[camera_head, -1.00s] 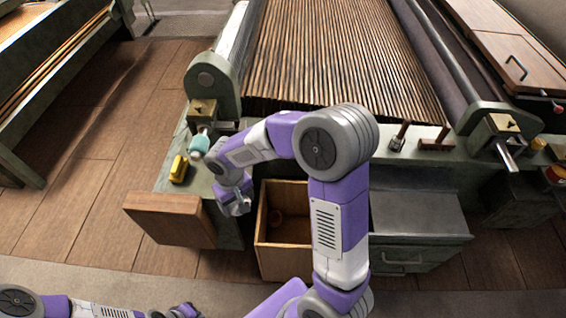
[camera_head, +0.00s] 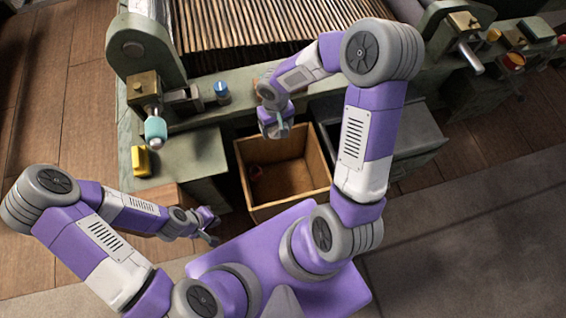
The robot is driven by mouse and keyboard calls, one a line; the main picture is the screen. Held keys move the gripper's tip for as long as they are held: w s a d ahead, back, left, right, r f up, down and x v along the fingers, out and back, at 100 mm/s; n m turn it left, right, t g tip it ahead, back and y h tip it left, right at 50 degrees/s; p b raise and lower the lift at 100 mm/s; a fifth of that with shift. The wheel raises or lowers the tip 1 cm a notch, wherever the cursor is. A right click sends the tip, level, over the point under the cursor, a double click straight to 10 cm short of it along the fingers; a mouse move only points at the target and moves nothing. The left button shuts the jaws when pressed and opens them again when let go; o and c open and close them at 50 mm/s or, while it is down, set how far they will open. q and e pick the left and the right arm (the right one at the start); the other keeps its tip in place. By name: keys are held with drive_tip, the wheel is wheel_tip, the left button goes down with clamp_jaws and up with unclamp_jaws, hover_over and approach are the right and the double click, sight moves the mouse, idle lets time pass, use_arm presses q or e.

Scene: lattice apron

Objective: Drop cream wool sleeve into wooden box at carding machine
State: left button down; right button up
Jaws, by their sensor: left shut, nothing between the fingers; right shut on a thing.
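My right gripper (camera_head: 280,131) is above the box's back edge, pointing down. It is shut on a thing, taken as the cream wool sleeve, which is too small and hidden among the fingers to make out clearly. My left gripper (camera_head: 213,228) is shut and empty, low and to the left of the box's front corner.
The carding machine's green bench (camera_head: 195,165) is left of the box. It carries a yellow thing (camera_head: 141,162), a teal-ended part (camera_head: 155,130) and a blue-topped cylinder (camera_head: 222,93). A grey drawer (camera_head: 400,145) juts out at the right. Bare floor lies at the lower right.

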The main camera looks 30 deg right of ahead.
wheel_tip(320, 180, down, 17)
drive_tip(key=s+d+m+b, duration=0.1)
drive_tip(key=s+b, duration=0.1)
drive_tip(key=b, duration=0.1)
drive_tip(key=shift+s+d+f+m+b, duration=0.2)
drive_tip(key=shift+s+m+b, duration=0.15)
drive_tip(key=shift+m+b, duration=0.05)
drive_tip(key=o, duration=0.8)
wheel_tip(320, 180, up, 8)
drive_tip(key=p, duration=0.2)
drive_tip(key=shift+f+p, duration=0.2)
drive_tip(key=shift+p, duration=0.15)
